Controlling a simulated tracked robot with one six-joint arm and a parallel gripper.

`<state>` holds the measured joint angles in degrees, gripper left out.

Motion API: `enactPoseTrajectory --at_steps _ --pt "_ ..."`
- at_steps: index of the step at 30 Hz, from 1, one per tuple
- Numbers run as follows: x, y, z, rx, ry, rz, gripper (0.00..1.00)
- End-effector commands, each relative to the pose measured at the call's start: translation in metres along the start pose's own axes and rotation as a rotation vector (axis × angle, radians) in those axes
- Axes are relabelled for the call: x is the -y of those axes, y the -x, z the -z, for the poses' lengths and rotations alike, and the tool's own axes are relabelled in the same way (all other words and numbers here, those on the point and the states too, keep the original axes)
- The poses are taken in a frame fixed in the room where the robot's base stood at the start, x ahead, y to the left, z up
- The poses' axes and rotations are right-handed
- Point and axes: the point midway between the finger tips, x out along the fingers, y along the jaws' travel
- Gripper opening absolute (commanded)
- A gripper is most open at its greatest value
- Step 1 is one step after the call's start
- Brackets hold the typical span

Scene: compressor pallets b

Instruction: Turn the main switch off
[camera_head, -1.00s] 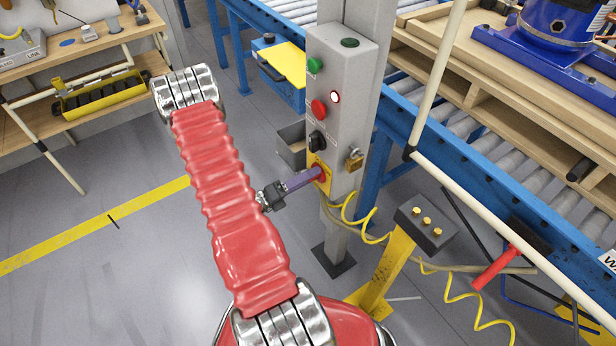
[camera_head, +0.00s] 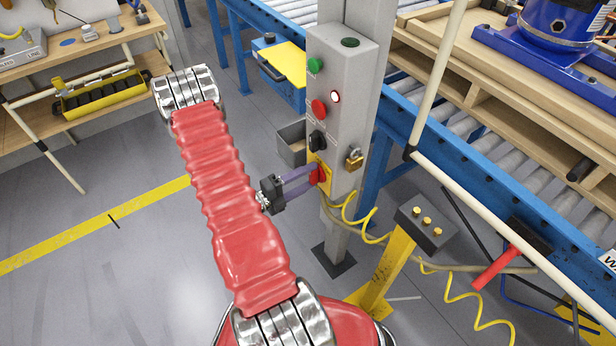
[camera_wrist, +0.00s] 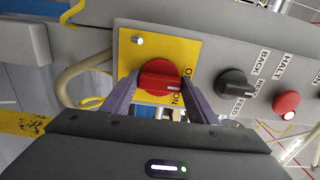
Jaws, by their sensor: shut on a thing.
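The main switch is a red rotary knob (camera_head: 320,175) on a yellow plate (camera_wrist: 132,52) low on the grey control box (camera_head: 340,80). In the wrist view the knob (camera_wrist: 160,76) lies between my two purple fingers, with the letters "O" and "ON" partly showing beside it. My gripper (camera_head: 314,178) is shut on the knob, one finger at each side. In the head view its fingers show one above the other. Part of the knob and its markings are hidden by the fingers, so I cannot tell which mark it points to.
A black selector (camera_head: 317,140), a red button (camera_head: 319,107) and a green button (camera_head: 315,65) sit above the switch. A brass padlock (camera_head: 354,159) hangs on the box's side. A yellow coiled cable (camera_head: 360,222) hangs below. A blue conveyor (camera_head: 437,150) stands behind.

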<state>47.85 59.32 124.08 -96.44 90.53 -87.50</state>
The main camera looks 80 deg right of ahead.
Motion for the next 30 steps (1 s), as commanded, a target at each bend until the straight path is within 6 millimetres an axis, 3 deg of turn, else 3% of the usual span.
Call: enactPoseTrajectory --at_steps 5,6,13,23,30 --pt "-0.003 0.001 -0.002 0.007 0.003 -0.008 0.31" --pt "-0.003 0.001 -0.002 0.007 0.003 -0.009 0.56" --pt "-0.002 0.001 -0.001 0.004 0.001 -0.005 0.72" --pt "-0.001 0.002 0.000 0.002 0.000 -0.003 0.72" --pt "-0.001 0.019 -0.001 0.004 0.000 -0.003 0.72"
